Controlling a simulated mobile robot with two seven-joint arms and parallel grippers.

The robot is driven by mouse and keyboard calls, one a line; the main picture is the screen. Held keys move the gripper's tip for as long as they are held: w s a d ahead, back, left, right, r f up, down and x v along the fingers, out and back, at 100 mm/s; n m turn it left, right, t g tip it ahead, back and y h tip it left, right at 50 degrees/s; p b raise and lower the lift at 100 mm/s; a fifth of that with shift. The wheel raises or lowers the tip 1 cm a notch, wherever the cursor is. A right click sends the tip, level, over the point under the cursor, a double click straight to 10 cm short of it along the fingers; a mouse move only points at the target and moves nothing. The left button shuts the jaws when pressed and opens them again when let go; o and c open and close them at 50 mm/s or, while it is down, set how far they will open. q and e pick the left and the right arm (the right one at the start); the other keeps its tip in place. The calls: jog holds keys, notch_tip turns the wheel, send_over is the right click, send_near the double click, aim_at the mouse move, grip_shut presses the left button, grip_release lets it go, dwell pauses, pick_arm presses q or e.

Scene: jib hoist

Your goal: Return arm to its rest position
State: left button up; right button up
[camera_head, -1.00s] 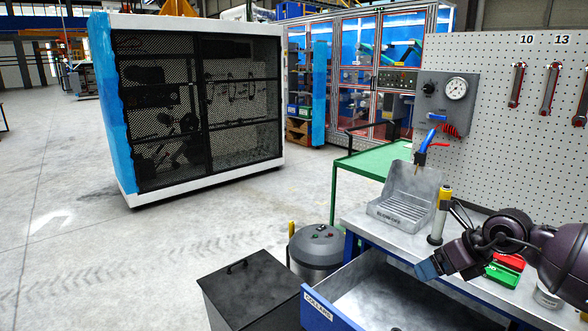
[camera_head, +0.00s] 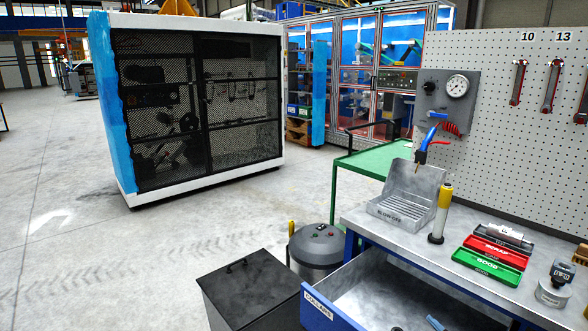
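In the head view, two small blue-grey tips show at the very bottom edge, over the open drawer. They look like the fingertips of my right gripper (camera_head: 416,326), with a gap between them and nothing seen in the gap. The rest of that gripper and its arm are below the picture. My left gripper is not in view. No arm is over the bench top (camera_head: 402,244).
The drawer (camera_head: 345,297) stands open at the bench front. A dark bin (camera_head: 250,292) stands left of the drawer.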

jog(key=s+d+f+m+g+h, duration=0.1)
jog(key=s+f+m, duration=0.3)
jog(key=s+f, duration=0.5)
jog(key=s+d+f+m+g+h, duration=0.1)
jog(key=s+f+m+g+h, duration=0.2)
jog(key=s+f, duration=0.6)
jog(key=s+m+g, duration=0.1)
jog(key=s, duration=0.3)
jog(key=shift+s+d+m+b, duration=0.35)
jog(key=shift+d+m, duration=0.05)
